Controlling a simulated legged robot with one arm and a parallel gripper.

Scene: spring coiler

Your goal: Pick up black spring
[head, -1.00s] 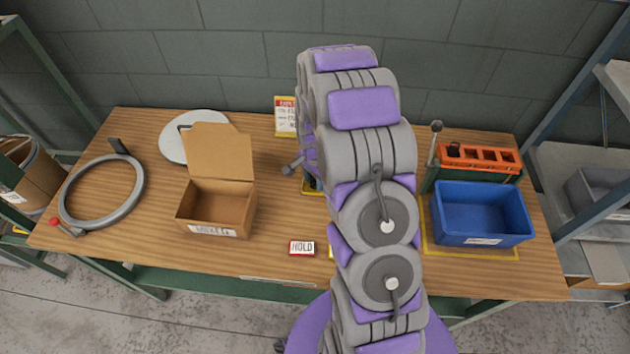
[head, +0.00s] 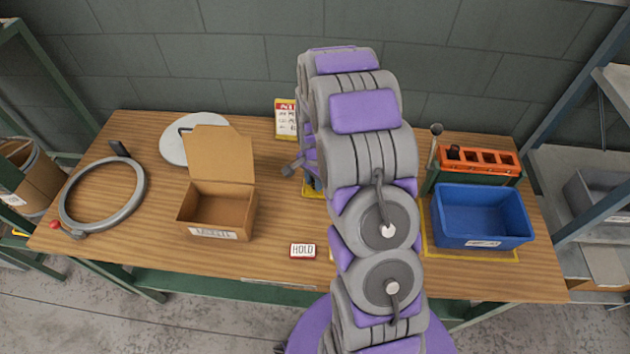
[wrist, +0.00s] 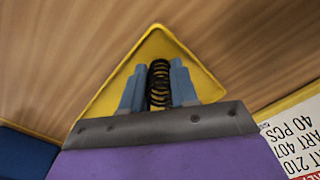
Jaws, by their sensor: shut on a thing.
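The black spring (wrist: 159,84) shows in the wrist view, upright in the picture between the two blue-grey fingers of my gripper (wrist: 158,85). My gripper is shut on the spring, with a finger against each side of it. Behind it is a yellow-edged tray or mat (wrist: 158,40) on the wooden table; I cannot tell whether the spring still touches it. In the head view my arm hides the spring and nearly all of my gripper.
The table (head: 130,240) holds an open cardboard box (head: 216,212), a grey ring (head: 130,202), a white disc (head: 172,145) and a HOLD block (head: 303,251). A blue bin (head: 482,215) and orange rack (head: 500,160) stand right. A sign (head: 286,118) stands at the back.

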